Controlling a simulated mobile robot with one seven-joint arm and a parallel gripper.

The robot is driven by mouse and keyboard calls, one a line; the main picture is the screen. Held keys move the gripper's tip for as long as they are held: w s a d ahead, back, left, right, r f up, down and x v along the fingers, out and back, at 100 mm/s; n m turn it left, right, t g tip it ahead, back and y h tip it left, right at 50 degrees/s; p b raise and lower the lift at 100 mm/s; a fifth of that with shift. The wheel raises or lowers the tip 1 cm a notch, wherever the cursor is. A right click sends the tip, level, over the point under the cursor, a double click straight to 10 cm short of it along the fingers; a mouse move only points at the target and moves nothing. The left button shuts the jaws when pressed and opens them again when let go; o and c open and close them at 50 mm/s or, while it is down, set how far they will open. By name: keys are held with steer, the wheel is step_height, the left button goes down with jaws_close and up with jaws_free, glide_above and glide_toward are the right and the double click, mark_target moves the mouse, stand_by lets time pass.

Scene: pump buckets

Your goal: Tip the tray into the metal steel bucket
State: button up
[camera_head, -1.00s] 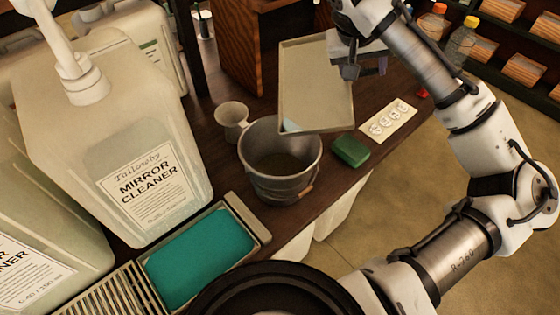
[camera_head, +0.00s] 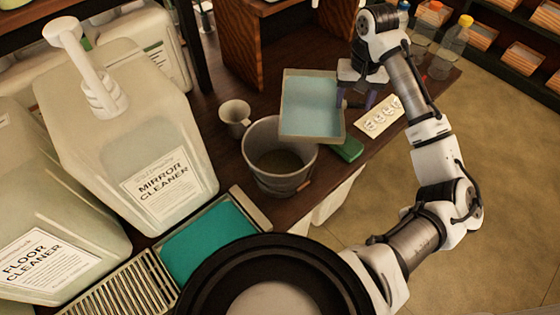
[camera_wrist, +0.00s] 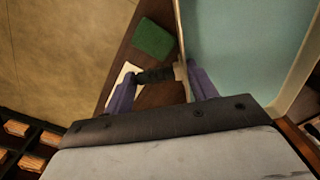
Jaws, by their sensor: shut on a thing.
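The metal steel bucket (camera_head: 281,184) stands upright on the dark counter, its mouth open and its inside dim. The shallow beige tray (camera_head: 312,140) holds pale blue liquid spread over its floor. It is held up behind and to the right of the bucket, its near-left corner close to or over the rim. My gripper (camera_head: 354,98) is at the tray's right side, shut on it. In the wrist view, my purple fingers (camera_wrist: 160,88) flank a dark grip at the edge of the tray (camera_wrist: 184,45). Whether the tray touches the bucket cannot be told.
A small beige cup (camera_head: 234,117) stands left of the bucket. A green sponge (camera_head: 347,150) and a white card (camera_head: 379,117) lie near the counter's right edge. Large cleaner jugs (camera_head: 150,150) and a teal pad (camera_head: 207,246) fill the left. Bottles (camera_head: 450,45) stand behind.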

steer(key=shift+r, duration=0.1)
steer(key=shift+r+p, duration=0.9)
steer(key=shift+p, duration=0.25)
steer(key=shift+r, duration=0.5)
steer(key=shift+s, duration=0.1)
